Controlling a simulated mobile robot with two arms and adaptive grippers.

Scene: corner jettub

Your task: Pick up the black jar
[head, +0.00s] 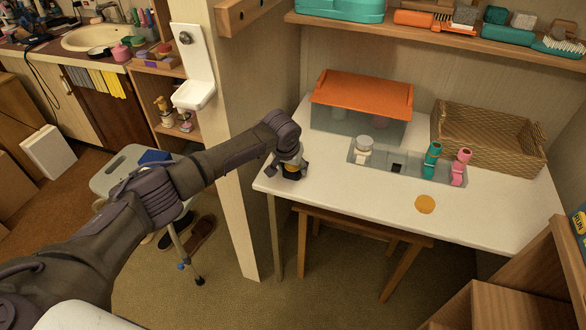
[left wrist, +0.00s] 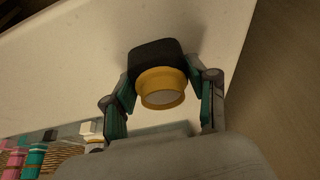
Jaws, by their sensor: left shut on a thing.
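The black jar (left wrist: 155,55) has a dark body and a yellow-orange neck that faces the wrist camera. It sits between the two fingers of my left gripper (left wrist: 162,92), which is shut on it. In the head view my left gripper (head: 291,163) is at the left end of the white table, and it partly hides the jar (head: 290,175). The jar is at or just above the tabletop; I cannot tell whether it touches. My right gripper is in neither view.
The white table (head: 370,200) holds a grey divided tray (head: 405,170) with small items, a clear bin with an orange lid (head: 362,92), a wicker basket (head: 490,135) and a flat orange disc (head: 425,204). A wooden post (head: 232,150) stands left of the table. A shelf (head: 430,38) runs above.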

